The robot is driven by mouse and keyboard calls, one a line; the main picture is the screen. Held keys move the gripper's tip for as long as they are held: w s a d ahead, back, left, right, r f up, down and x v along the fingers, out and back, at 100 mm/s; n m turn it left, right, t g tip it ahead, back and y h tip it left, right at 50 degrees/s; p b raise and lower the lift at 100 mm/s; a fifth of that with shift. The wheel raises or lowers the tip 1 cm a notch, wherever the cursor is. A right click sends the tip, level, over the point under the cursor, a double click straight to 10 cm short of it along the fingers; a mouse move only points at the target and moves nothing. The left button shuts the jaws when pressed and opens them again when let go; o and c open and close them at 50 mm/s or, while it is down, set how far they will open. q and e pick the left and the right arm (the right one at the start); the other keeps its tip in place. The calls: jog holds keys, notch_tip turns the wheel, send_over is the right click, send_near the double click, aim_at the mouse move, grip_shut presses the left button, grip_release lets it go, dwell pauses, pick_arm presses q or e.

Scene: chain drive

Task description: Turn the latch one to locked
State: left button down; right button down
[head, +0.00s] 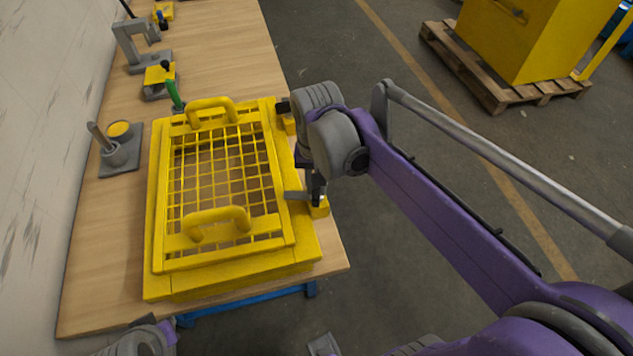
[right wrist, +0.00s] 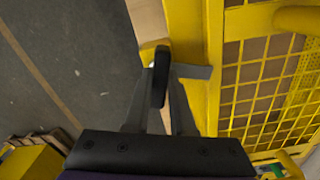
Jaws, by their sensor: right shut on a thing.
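A yellow guard (head: 155,240) with a wire-mesh lid and two handles lies on the wooden table. At its near right edge is a latch with a grey bar (head: 296,195) and a black knob; the bar also shows in the right wrist view (right wrist: 192,71), pointing across onto the yellow frame. My right gripper (head: 317,187) is shut on this latch's black knob (right wrist: 161,76), one finger on each side. A second latch (head: 290,122) sits farther back on the same edge, partly hidden by my right wrist.
Left of the guard stands a grey mount (head: 119,158) with a post and a yellow-topped part. Behind it are a green-handled tool (head: 174,92) and a grey bracket (head: 135,50). A yellow cabinet (head: 530,40) stands on a pallet at the back right. The floor between is clear.

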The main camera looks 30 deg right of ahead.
jog(key=n, duration=0.3)
jog(key=shift+n, duration=0.4)
dwell(0.4)
jog(key=c, duration=0.8)
grip_release()
jog(key=shift+o, duration=0.2)
notch_tip(320, 180, up, 11)
jog(key=p, duration=0.1)
jog(key=shift+f, duration=0.15)
